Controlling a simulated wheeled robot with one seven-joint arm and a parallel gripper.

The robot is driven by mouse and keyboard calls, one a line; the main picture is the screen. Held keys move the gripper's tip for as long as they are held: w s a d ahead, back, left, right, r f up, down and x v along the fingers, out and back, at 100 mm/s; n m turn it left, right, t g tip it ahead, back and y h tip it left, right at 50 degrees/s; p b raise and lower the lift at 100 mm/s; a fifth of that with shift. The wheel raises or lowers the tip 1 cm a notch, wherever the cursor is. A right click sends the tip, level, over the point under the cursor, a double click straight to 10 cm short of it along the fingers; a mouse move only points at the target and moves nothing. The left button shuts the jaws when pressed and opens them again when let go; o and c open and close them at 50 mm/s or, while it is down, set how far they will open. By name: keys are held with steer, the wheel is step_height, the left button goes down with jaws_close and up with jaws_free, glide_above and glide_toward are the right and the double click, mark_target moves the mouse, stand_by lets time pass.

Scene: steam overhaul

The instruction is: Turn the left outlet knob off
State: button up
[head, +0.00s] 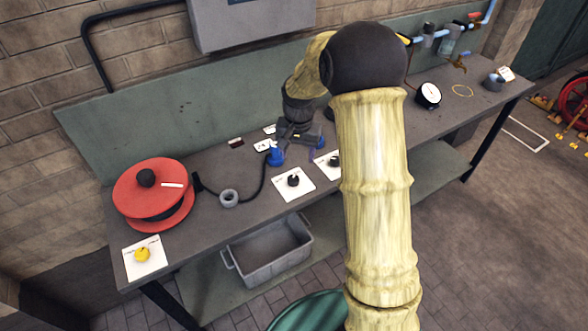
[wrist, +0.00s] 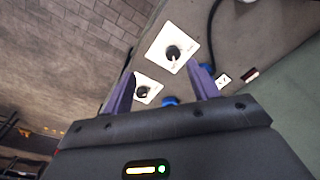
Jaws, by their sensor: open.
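The left outlet knob (head: 293,181) is a small black knob on a white plate on the bench, in front of my gripper (head: 298,143). In the wrist view this knob (wrist: 173,52) lies just beyond the fingertips, between their directions, with a pale mark on it. The right outlet knob (head: 334,161) is partly hidden behind my arm in the head view. It shows in the wrist view (wrist: 142,92) close to the left finger. My gripper (wrist: 161,69) is open and empty, its purple fingers spread apart. No contact with either knob is visible.
A blue connector (head: 276,156) with a black cable lies near my gripper. A red reel (head: 152,192), a yellow knob (head: 142,255) and a grey ring (head: 228,198) are on the left. A gauge (head: 428,95) stands right. A grey bin (head: 268,254) sits below the bench.

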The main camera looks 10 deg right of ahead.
steer(key=w+f+m+p, duration=0.1)
steer(key=w+m+p, duration=0.1)
steer(key=w, duration=0.6)
steer(key=shift+d+f+m+g, duration=0.15)
steer(key=shift+f+m+g, duration=0.2)
steer(key=shift+m+g, duration=0.05)
steer(key=p, duration=0.7)
glide_toward(294, 178)
step_height(294, 178, down, 9)
steer(key=shift+w+r, duration=0.1)
steer(key=shift+b, duration=0.3)
steer(key=shift+c, duration=0.5)
steer(key=c, duration=0.9)
